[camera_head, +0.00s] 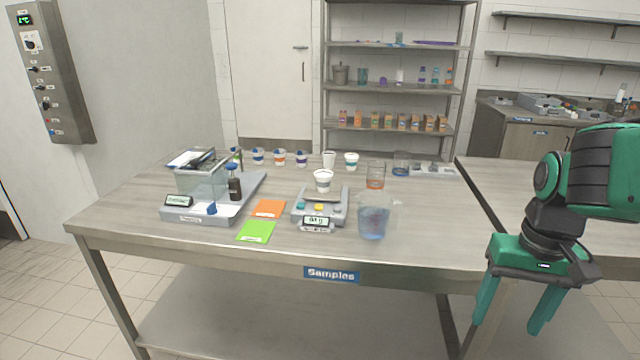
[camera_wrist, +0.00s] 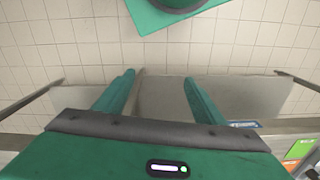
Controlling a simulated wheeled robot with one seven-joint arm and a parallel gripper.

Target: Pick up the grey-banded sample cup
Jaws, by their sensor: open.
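A white cup with what looks like a grey band (camera_head: 323,181) stands upright on the grey scale (camera_head: 310,212), near the middle of the table in the head view. Its band is small and hard to make out. My gripper (camera_head: 508,325) is at the far right, in front of the table's front edge and pointing down. Its two green fingers are spread and empty, well apart from the cup. In the wrist view my gripper (camera_wrist: 160,80) is also open, with only floor and the lower shelf between its fingers. The cup does not show there.
Blue (camera_head: 258,156), orange (camera_head: 279,158), purple (camera_head: 301,160) and teal (camera_head: 351,161) banded cups stand behind, near a plain white cup (camera_head: 329,160). A clear jug (camera_head: 373,220) of bluish liquid stands right of the scale.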

